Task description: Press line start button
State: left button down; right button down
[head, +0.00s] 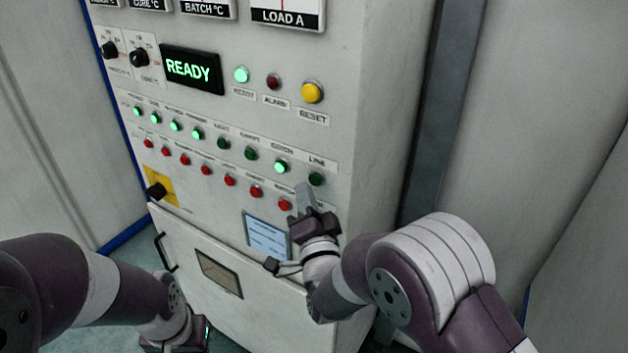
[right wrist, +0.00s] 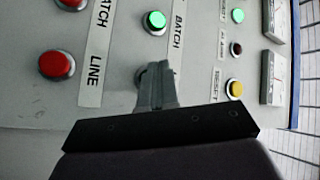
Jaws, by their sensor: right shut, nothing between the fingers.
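The line start button (head: 316,179) is the dark green, unlit button at the right end of the green row, under the LINE label. My right gripper (head: 303,187) is shut and empty, its fingertips just left of and below this button in the head view. In the right wrist view the shut fingers (right wrist: 156,85) point at the panel and cover most of the line start button (right wrist: 140,75). I cannot tell whether they touch it. My left gripper (head: 178,338) is low at the bottom edge of the head view, its fingers not clearly visible.
The batch green button (head: 281,166) beside it is lit. A row of red buttons (head: 284,204) runs below; the gripper hides its right end. A yellow reset button (head: 312,92) and a READY display (head: 191,69) are above. A door handle (head: 163,252) sticks out low left.

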dwell(0.8)
jog(key=shift+w+d+b, duration=0.25)
jog(key=shift+w+b, duration=0.1)
jog(key=shift+b, duration=0.05)
jog(key=shift+w+d+b, duration=0.25)
jog(key=shift+w+b, duration=0.1)
dwell(0.7)
dwell(0.3)
jog(key=shift+s+a, duration=0.45)
jog(key=shift+s, duration=0.25)
